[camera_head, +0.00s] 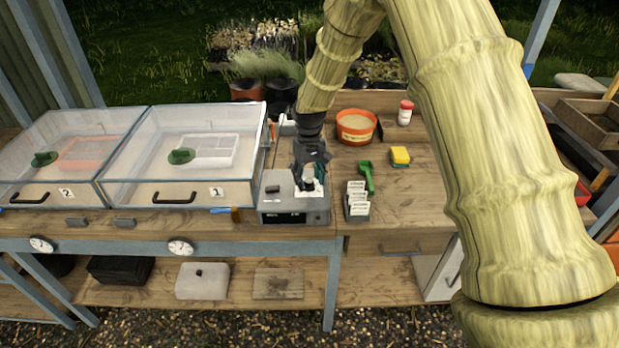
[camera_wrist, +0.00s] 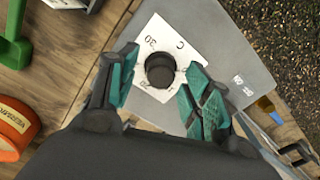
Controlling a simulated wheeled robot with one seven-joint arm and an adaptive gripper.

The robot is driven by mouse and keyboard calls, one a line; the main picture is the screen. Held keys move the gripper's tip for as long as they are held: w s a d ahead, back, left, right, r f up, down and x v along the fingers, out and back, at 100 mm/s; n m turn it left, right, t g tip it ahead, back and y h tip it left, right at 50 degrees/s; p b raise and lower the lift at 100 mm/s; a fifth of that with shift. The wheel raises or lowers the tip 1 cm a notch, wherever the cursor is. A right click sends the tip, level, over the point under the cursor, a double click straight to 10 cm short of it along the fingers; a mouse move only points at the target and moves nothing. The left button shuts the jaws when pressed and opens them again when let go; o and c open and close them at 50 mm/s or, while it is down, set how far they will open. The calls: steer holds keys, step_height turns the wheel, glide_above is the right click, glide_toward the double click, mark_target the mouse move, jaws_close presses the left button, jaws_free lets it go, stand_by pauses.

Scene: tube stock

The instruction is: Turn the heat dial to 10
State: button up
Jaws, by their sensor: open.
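The heat dial (camera_wrist: 160,70) is a dark round knob on a white scale plate (camera_wrist: 188,38) marked with numbers; "30" and "C" are readable, other marks are partly hidden. It sits on top of a grey control box (camera_head: 297,214) on the bench. My gripper (camera_wrist: 162,88) is open, with one teal-padded finger on each side of the knob in the wrist view, and a gap shows between knob and fingers. In the head view my gripper (camera_head: 309,178) is over the box and hides the knob. I cannot tell where the dial points.
A small dark switch (camera_head: 272,188) is on the box's left. Two clear-lidded propagators (camera_head: 180,195) stand left of it. A label holder (camera_head: 357,210), green scoop (camera_head: 367,176), yellow sponge (camera_head: 400,155) and orange pot (camera_head: 356,128) are to the right. The bench front right is clear.

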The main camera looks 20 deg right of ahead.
mark_target(310, 180)
step_height(310, 180, up, 12)
stand_by(0.6)
steer(key=shift+f, duration=0.1)
